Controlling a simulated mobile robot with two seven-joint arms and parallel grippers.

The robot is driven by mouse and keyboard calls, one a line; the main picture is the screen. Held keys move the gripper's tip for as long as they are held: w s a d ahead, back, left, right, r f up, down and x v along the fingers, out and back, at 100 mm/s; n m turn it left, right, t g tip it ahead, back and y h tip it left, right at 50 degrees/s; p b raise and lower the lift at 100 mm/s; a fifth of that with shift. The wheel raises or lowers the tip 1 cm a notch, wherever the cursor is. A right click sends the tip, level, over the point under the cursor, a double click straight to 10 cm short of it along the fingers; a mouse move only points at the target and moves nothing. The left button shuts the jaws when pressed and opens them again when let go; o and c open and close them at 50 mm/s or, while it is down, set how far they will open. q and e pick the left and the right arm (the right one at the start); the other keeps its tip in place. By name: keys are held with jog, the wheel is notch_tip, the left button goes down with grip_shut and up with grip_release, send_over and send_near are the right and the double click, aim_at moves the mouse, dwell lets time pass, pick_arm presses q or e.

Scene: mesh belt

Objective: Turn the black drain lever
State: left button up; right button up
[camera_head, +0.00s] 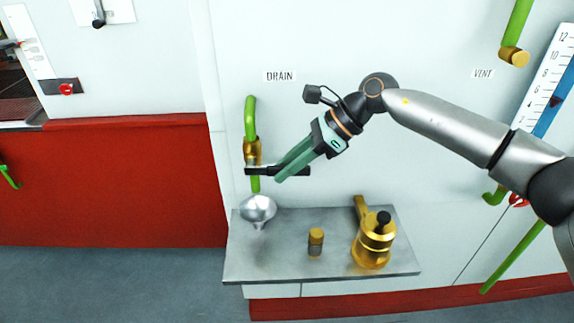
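The black drain lever (261,171) sticks out to the right, roughly level, from a brass valve (252,151) on a green pipe (251,115) below the DRAIN label (280,76). My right gripper (279,172) comes in from the upper right, its green fingers slanting down to the left across the lever's middle. The lever's black end shows to the right of the fingers. The fingers hide part of the lever, and I cannot tell whether they touch or grip it. My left gripper is not in view.
Below is a grey metal shelf (280,268) with a silver funnel (257,207), a small brass cylinder (316,241) and a brass can (374,245). A gauge board (546,85) and green pipes are at the right. A red panel (130,185) is at the left.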

jog(key=shift+o, duration=1)
jog(key=shift+d, duration=0.1)
jog(key=b+v, duration=0.1)
jog(key=v, duration=1.1)
jog(key=shift+r+b, duration=0.2)
jog(key=shift+b, duration=0.15)
jog(key=shift+d, duration=0.1)
